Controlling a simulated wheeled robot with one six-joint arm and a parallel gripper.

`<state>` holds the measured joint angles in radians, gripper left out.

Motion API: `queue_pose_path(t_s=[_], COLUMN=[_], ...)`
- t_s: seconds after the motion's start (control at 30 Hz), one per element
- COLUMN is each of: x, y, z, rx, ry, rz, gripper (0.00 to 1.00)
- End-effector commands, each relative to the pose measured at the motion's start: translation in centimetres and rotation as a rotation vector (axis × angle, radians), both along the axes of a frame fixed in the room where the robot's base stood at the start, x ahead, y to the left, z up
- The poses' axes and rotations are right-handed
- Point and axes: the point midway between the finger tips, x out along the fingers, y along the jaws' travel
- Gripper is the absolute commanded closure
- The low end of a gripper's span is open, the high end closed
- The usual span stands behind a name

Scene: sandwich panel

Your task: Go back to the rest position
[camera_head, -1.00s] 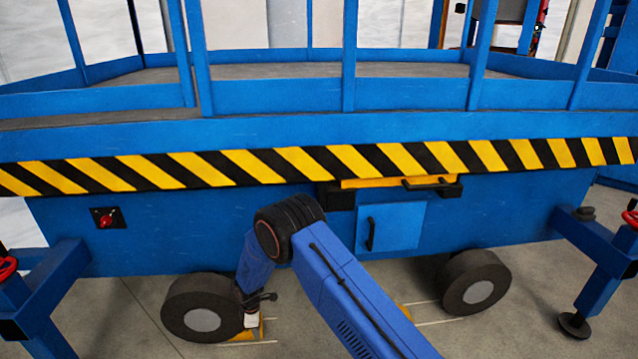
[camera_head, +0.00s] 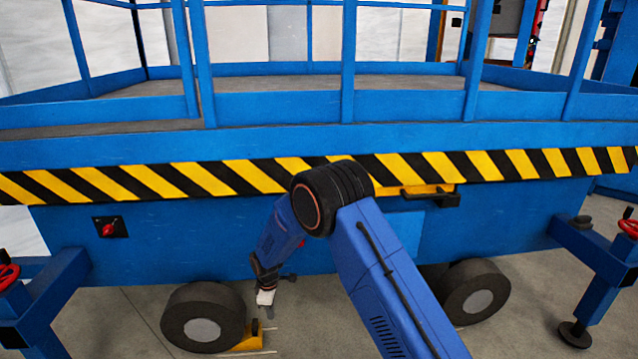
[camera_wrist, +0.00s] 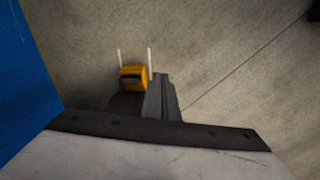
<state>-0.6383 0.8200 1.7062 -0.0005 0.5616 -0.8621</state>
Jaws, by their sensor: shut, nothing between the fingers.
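My gripper (camera_head: 269,310) is shut and empty, pointing down above the floor, just right of the left wheel (camera_head: 203,318). It also shows in the wrist view (camera_wrist: 161,96) as dark fingers seen from above. A yellow wheel chock (camera_head: 247,343) sits on the floor against the right side of that wheel, below my gripper. The chock also shows in the wrist view (camera_wrist: 132,72), beyond the fingers and apart from them as far as I can tell. My arm is bent, its elbow raised in front of the striped edge.
The blue lift platform (camera_head: 150,240) spans the view, with a yellow-and-black striped edge (camera_head: 205,179) and a red switch (camera_head: 109,228). Outriggers stand left (camera_head: 50,300) and right (camera_head: 598,265). Open floor lies in front.

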Motion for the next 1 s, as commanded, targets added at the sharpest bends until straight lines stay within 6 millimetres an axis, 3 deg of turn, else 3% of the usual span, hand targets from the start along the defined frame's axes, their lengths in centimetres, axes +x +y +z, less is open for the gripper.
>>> queue_pose_path(t_s=[0.03, 0.1, 0.47, 0.77, 1.0], x=[0.4, 0.6, 0.0, -2.6, -6.0], y=[-1.1, -2.6, -10.9, -18.1, -23.8], z=[2.3, 4.8, 17.1, 25.9, 31.8], rx=[0.008, 0.014, 0.051, 0.084, 0.111], ry=[-0.009, -0.016, -0.052, -0.083, -0.108], rz=[-0.029, -0.070, -0.282, -0.458, -0.597], gripper=[1.00, 1.00, 1.00, 1.00, 1.00])
